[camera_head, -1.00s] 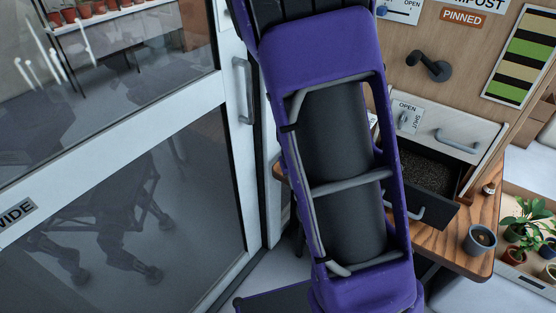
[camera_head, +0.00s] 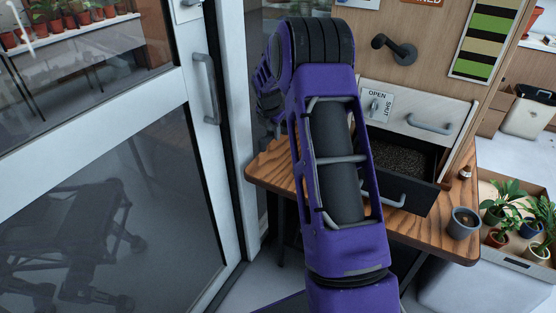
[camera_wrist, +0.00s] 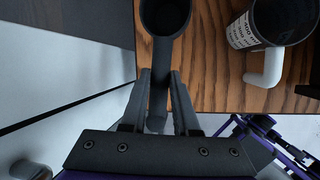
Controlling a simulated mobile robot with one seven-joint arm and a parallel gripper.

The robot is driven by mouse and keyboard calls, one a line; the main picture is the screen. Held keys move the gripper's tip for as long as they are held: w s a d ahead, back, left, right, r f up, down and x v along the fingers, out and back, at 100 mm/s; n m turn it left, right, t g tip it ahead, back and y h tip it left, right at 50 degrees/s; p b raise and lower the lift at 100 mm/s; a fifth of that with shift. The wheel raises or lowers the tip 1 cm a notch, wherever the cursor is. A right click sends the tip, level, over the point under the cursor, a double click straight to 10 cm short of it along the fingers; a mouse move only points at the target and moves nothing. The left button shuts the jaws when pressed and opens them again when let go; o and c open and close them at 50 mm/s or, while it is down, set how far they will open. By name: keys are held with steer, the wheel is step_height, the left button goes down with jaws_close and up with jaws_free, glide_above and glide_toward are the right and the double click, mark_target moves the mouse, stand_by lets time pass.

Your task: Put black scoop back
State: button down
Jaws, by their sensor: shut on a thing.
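The black scoop (camera_wrist: 165,38) shows in the wrist view, its round cup at the top edge and its handle running down between the fingers. My gripper (camera_wrist: 162,85) is shut on that handle. The scoop is over the brown wooden worktop (camera_wrist: 210,75); I cannot tell whether it touches it.
An open drawer (camera_head: 419,198) holds dark granular stuff, under a panel with an OPEN/SHUT sign (camera_head: 377,105). A grey pot (camera_head: 462,225) stands at the worktop's right. A black wall hook (camera_head: 393,48) is above. A glass door (camera_head: 100,200) stands left.

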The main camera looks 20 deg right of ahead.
steer(key=shift+w+d+r+n, duration=0.25)
steer(key=shift+w+d+n, duration=0.15)
steer(key=shift+d, duration=0.2)
steer(key=shift+w+d+f, duration=0.1)
steer(key=shift+d+f, duration=0.05)
steer(key=shift+d, duration=0.05)
steer(key=shift+n, duration=0.3)
step_height(320, 180, down, 10)
steer(key=shift+w+r+b, duration=0.1)
steer(key=shift+r+b, duration=0.1)
steer(key=shift+b, duration=0.55)
steer(key=shift+r, duration=0.1)
steer(key=c, duration=0.7)
jaws_free()
steer(key=shift+o, duration=0.2)
